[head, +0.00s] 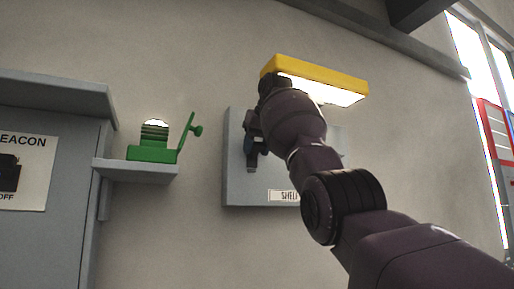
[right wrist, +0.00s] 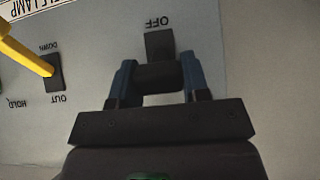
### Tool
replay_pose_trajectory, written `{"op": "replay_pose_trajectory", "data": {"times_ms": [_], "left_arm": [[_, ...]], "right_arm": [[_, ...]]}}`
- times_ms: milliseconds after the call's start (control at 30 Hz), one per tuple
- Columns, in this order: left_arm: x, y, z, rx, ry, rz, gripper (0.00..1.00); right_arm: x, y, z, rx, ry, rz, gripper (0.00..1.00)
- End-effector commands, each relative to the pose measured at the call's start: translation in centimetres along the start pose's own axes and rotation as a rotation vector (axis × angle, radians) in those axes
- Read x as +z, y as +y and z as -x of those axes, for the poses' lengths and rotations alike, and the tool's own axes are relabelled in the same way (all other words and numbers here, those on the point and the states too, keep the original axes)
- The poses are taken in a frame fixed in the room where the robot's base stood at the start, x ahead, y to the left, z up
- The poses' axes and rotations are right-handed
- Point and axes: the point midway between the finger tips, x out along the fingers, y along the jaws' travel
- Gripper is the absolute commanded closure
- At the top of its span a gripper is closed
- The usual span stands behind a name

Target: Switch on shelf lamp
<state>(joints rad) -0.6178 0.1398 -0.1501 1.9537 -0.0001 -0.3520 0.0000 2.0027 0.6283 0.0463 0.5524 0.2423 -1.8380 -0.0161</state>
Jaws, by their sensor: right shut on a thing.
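A grey wall panel (head: 235,185) has a nameplate (head: 284,196) reading "SHEL…", the rest hidden by my right arm. In the right wrist view the panel (right wrist: 100,25) appears upside down, with a plate (right wrist: 45,8) ending in "LF LAMP". A dark switch (right wrist: 160,45) sits by the word OFF. My right gripper (right wrist: 158,78) is shut on the switch's dark lever, between its blue fingers. In the head view the right gripper (head: 252,150) is at the panel, partly hidden by its wrist. My left gripper is not in view.
A yellow hood (head: 315,72) with a bright underside is above the panel. Left are a green device (head: 152,154) with a pale top on a small shelf (head: 135,172) and a grey cabinet with a BEACON sign (head: 25,172). A yellow rod (right wrist: 25,55) meets another dark slot (right wrist: 54,72).

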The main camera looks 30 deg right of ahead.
Motion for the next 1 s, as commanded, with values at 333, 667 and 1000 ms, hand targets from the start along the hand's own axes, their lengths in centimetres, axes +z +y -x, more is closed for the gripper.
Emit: {"op": "replay_pose_trajectory", "data": {"times_ms": [333,667,1000], "left_arm": [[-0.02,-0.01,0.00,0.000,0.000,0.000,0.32],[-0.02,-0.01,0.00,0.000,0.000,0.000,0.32],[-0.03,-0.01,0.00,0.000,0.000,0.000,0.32]], "right_arm": [[-0.17,0.01,0.02,0.000,-0.035,0.000,0.81],[-0.19,0.00,0.05,0.000,-0.040,0.000,0.81],[-0.20,0.00,0.05,0.000,-0.040,0.000,0.39]]}}
